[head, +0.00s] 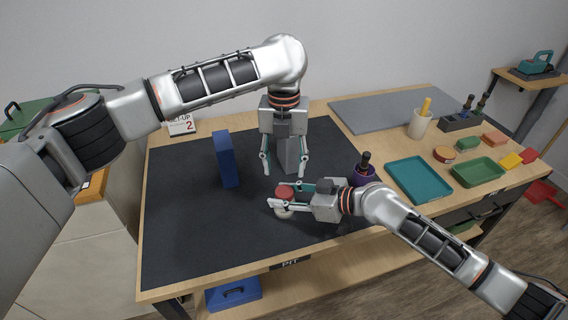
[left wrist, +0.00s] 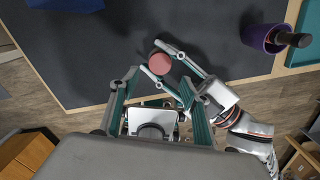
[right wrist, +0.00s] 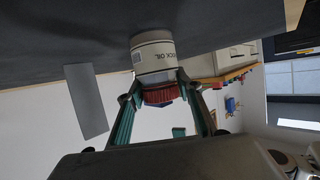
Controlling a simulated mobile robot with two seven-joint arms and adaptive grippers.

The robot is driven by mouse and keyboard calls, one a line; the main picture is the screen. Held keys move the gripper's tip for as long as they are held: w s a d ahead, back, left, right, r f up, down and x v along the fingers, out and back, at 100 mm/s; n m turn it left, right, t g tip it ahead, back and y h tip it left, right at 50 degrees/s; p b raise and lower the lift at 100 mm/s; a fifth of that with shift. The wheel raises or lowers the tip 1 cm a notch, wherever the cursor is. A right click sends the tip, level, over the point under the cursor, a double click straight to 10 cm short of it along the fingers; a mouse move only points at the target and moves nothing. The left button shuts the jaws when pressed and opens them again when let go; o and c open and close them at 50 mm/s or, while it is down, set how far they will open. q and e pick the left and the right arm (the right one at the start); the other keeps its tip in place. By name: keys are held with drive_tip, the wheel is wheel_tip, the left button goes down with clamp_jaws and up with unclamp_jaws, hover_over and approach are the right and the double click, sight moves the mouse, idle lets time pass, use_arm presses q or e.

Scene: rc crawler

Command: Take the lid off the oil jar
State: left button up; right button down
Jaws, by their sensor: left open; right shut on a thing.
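The oil jar (head: 283,213) is a small pale jar with a red lid (head: 286,192), on the dark mat near its front middle. In the right wrist view the labelled jar (right wrist: 153,55) appears upside down, its ribbed red lid (right wrist: 160,96) on it. My right gripper (head: 275,195) is shut on the jar from the right, fingers on either side near the top. My left gripper (head: 283,167) is open and empty, pointing down behind the jar. In the left wrist view the lid (left wrist: 160,63) shows just beyond its fingertips, apart from them.
A blue upright block (head: 227,160) stands left of the jar. A purple cup (head: 364,174) with a dark-handled tool stands close to my right gripper. A teal tray (head: 418,179) and a green tray (head: 478,172) lie to the right. The mat's left and front are clear.

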sight(284, 191)
use_arm(q)
drive_tip(key=m, duration=0.8)
drive_tip(key=shift+m, duration=0.3)
drive_tip(key=shift+f, duration=4.05)
drive_tip(key=c, duration=1.2)
drive_tip(key=shift+o, duration=0.2)
drive_tip(key=n, duration=0.6)
drive_tip(key=shift+n, duration=0.4)
